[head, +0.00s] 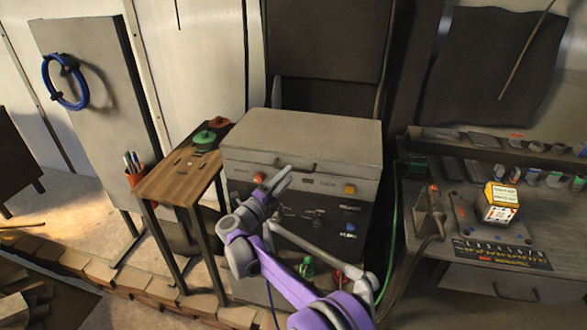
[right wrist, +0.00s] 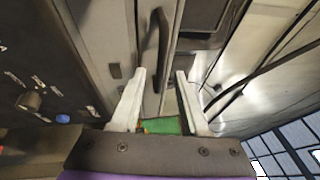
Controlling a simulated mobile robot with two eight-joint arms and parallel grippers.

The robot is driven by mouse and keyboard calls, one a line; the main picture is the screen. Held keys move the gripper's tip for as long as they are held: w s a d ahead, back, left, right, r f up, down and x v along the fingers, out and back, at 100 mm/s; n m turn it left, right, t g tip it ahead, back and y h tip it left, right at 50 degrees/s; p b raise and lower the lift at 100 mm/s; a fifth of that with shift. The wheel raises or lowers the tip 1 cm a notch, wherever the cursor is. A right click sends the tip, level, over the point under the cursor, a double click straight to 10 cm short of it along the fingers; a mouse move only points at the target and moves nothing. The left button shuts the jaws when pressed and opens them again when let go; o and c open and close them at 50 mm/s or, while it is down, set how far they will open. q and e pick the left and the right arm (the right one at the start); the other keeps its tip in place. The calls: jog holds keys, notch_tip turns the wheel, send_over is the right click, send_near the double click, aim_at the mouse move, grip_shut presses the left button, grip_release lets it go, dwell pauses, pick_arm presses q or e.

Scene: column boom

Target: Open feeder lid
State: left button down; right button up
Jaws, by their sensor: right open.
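The feeder is a grey box with a dark front panel (head: 315,214), and its lid (head: 300,135) lies flat and closed on top. A dark bar handle (head: 306,165) sits on the lid's front edge; it also shows upright in the right wrist view (right wrist: 154,60). My right gripper (head: 284,178) is in front of the feeder, just below the handle. In the right wrist view my right gripper (right wrist: 160,78) is open and empty, with the handle ahead between its fingertips; whether they touch it I cannot tell. My left gripper is not in view.
A wooden side table (head: 180,177) with a green object (head: 204,138) stands close left of the feeder. A workbench (head: 480,225) with a yellow-and-white box (head: 500,203) and tools stands at the right. A green cable (head: 393,240) hangs between the feeder and bench.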

jog(key=shift+x, duration=2.1)
grip_shut()
